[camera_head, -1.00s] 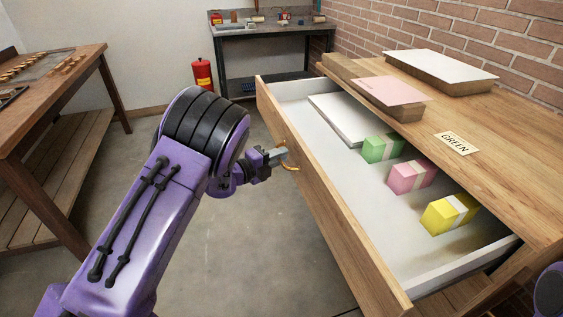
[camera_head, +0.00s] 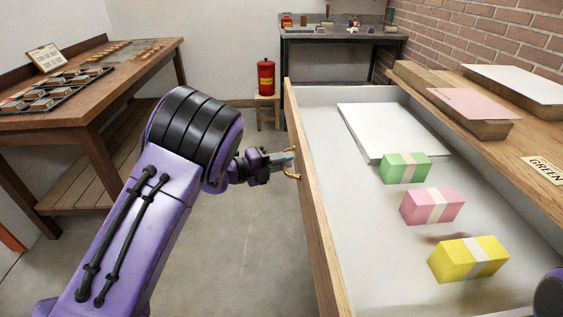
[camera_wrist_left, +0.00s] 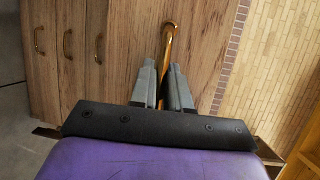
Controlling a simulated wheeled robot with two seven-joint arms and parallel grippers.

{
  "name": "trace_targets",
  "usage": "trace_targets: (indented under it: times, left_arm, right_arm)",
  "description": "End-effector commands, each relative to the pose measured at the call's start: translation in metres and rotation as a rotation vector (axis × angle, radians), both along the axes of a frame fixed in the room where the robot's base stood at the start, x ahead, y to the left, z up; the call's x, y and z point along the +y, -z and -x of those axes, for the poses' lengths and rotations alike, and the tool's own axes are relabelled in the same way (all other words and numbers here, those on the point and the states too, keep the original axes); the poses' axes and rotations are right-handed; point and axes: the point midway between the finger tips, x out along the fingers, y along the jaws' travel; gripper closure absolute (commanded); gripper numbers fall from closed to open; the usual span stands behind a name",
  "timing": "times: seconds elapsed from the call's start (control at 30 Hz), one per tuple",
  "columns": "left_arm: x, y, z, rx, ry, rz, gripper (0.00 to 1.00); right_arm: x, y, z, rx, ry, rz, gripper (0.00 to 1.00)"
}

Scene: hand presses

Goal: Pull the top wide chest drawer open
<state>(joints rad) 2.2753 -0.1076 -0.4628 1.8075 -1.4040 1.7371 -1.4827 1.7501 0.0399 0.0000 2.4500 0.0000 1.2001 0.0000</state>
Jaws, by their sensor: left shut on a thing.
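The top wide chest drawer (camera_head: 312,215) stands pulled out, its white inside showing a white paper stack (camera_head: 375,130), a green banded block (camera_head: 405,167), a pink banded block (camera_head: 432,206) and a yellow banded block (camera_head: 468,259). My left gripper (camera_head: 287,161) is at the outer face of the drawer front. In the left wrist view its two grey fingers (camera_wrist_left: 162,85) are closed around the brass handle (camera_wrist_left: 168,40), which also shows in the head view (camera_head: 291,176). Only a purple bit of my right arm shows at the right edge; its gripper is out of view.
A wooden table (camera_head: 100,105) stands left, a red canister (camera_head: 266,77) on a stool and a grey bench (camera_head: 340,38) at the back. Floor left of the drawer is clear.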

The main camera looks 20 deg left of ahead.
Motion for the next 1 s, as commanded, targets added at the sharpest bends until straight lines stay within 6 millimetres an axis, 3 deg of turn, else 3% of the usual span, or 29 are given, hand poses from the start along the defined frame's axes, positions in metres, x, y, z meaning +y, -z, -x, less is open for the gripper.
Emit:
trace_targets:
  times: [0.27, 0.3, 0.33, 0.67, 1.0]
  left_arm:
    - [0.0, 0.001, 0.001, 0.003, 0.003, -0.002, 1.0]
    - [0.0, 0.001, 0.001, 0.003, 0.002, -0.002, 0.71]
    - [0.0, 0.001, 0.001, 0.003, 0.002, -0.002, 0.63]
    - [0.003, 0.0, 0.003, 0.001, -0.002, 0.0, 0.63]
    - [0.048, -0.007, 0.059, 0.001, -0.005, 0.003, 0.63]
  right_arm:
    - [0.0, 0.0, 0.0, 0.0, 0.0, 0.0, 1.0]
    - [0.0, 0.0, 0.0, 0.0, 0.0, 0.0, 1.0]
    - [0.0, 0.0, 0.0, 0.0, 0.0, 0.0, 1.0]
    - [0.0, 0.0, 0.0, 0.0, 0.0, 0.0, 1.0]
    - [0.0, 0.006, 0.0, 0.0, 0.0, 0.0, 1.0]
